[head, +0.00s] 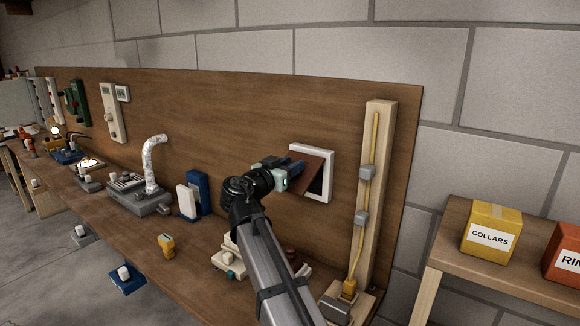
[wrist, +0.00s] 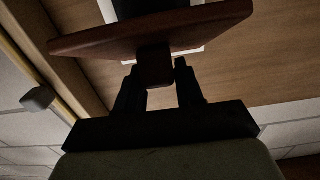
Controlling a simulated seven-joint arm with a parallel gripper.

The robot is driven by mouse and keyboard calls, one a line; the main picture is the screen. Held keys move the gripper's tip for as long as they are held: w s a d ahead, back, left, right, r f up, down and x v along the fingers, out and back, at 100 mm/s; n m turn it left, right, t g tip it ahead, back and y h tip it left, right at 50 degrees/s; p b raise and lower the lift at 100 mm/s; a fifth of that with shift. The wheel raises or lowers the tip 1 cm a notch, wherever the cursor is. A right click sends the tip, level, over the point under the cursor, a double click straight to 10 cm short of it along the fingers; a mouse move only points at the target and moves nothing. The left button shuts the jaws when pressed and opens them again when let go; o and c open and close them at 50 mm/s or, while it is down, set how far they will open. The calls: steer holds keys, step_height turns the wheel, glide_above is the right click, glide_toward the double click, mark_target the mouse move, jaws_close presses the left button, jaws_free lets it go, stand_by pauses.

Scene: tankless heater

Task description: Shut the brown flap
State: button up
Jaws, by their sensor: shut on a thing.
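The brown flap (head: 307,171) hangs in a white square frame (head: 328,175) on the upright wooden board. It stands ajar, swung out to the left, and the dark opening (head: 318,182) shows beside it. In the wrist view the flap (wrist: 100,40) is seen nearly edge-on, with the white frame (wrist: 107,10) behind it. A small brown knob (wrist: 155,68) sticks out from the flap toward me. My gripper (head: 294,170) is at the flap's outer face. In the wrist view my gripper (wrist: 160,75) has its two dark fingers on either side of the knob, shut on it.
A pale wooden post (head: 378,150) with a yellow cable and grey clips stands just right of the frame. Blue and white blocks (head: 194,194) and a grey unit with a silver duct (head: 150,170) stand left on the bench. Boxes (head: 491,232) sit on a shelf at far right.

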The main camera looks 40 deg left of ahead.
jaws_close()
steer(key=shift+w+f+t, duration=0.15)
steer(key=shift+f+t, duration=0.95)
steer(key=shift+t, duration=0.2)
steer(key=f+t, duration=0.1)
steer(key=w+f+t, duration=0.1)
steer(key=t, duration=0.1)
steer(key=shift+w+f, duration=0.1)
steer(key=shift+f, duration=0.05)
steer(key=shift+w+f, duration=0.9)
steer(key=shift+f, duration=0.1)
steer(key=shift+w+f, duration=0.4)
steer(key=shift+w, duration=0.2)
steer(key=shift+w+f, duration=0.15)
steer(key=shift+w, duration=0.15)
